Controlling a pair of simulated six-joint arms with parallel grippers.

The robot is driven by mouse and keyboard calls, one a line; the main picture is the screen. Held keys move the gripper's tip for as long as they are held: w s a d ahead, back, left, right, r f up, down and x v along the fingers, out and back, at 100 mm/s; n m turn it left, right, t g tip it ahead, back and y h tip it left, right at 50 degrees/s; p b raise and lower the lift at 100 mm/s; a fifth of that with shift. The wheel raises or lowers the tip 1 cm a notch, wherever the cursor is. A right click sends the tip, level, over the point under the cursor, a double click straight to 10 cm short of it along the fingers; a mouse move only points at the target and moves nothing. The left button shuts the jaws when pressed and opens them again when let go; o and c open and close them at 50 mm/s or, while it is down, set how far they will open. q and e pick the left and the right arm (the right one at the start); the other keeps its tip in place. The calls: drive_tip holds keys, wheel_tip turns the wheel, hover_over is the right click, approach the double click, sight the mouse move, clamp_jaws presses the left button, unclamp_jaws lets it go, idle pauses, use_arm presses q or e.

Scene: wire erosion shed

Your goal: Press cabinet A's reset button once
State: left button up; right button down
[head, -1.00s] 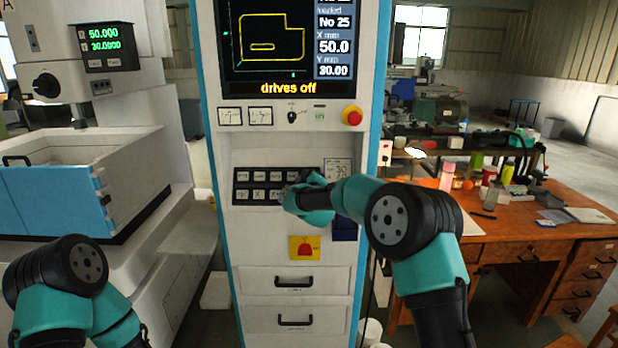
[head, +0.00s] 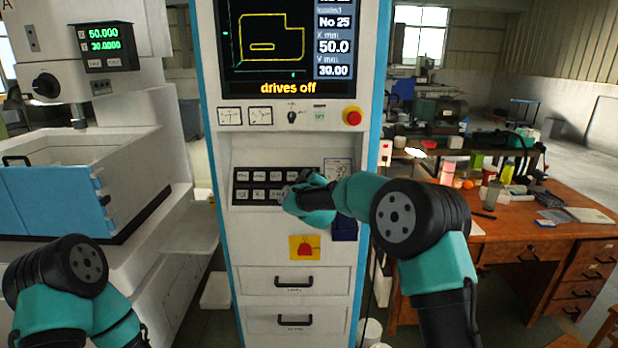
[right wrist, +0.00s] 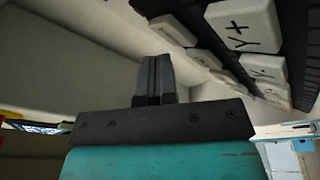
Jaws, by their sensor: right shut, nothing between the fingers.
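The control cabinet (head: 258,232) stands upright in the middle, white with blue edges. Its screen (head: 270,45) reads "drives off". A black keypad (head: 236,187) with two rows of pale keys sits in a recess below. My right gripper (head: 287,195) is at the keypad's lower right keys and covers some of them. In the right wrist view its fingers (right wrist: 153,78) are shut and empty, close beside keys such as the Y+ key (right wrist: 245,25); contact cannot be told. I cannot read which key is reset. My left gripper is out of view.
A red emergency knob (head: 352,116) and a rotary switch (head: 292,117) sit above the keypad. A yellow panel with a red switch (head: 305,247) is below. A machine with a tank (head: 60,200) stands left. A cluttered wooden desk (head: 520,245) stands right.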

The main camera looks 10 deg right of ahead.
drive_tip(key=shift+s+r, duration=0.1)
drive_tip(key=s+r, duration=0.2)
drive_tip(key=s, duration=0.1)
drive_tip(key=shift+s+a+r, duration=0.3)
drive_tip(key=shift+s+r, duration=0.1)
idle(0.6)
drive_tip(key=s+d+f+m+g+y, duration=0.1)
drive_tip(key=s+d+f+m+g, duration=0.2)
drive_tip(key=f, duration=0.8)
drive_tip(key=s+d+f+g, duration=0.25)
drive_tip(key=s+f, duration=0.25)
drive_tip(key=f, duration=0.7)
drive_tip(key=s+d+f+m+g+y, duration=0.1)
drive_tip(key=s+d+f+m+g, duration=0.3)
drive_tip(key=f, duration=0.7)
drive_tip(key=s+d+f+m+g, duration=0.1)
drive_tip(key=s+f+g, duration=0.3)
drive_tip(key=s+f, duration=1)
drive_tip(key=s+d+f+m+g, duration=0.1)
drive_tip(key=s+f+m+g, duration=0.1)
drive_tip(key=s, duration=0.8)
drive_tip(key=s+d+f+m+g+y, duration=0.1)
drive_tip(key=s+m+g, duration=0.2)
drive_tip(key=s, duration=0.8)
drive_tip(key=shift+f, duration=0.4)
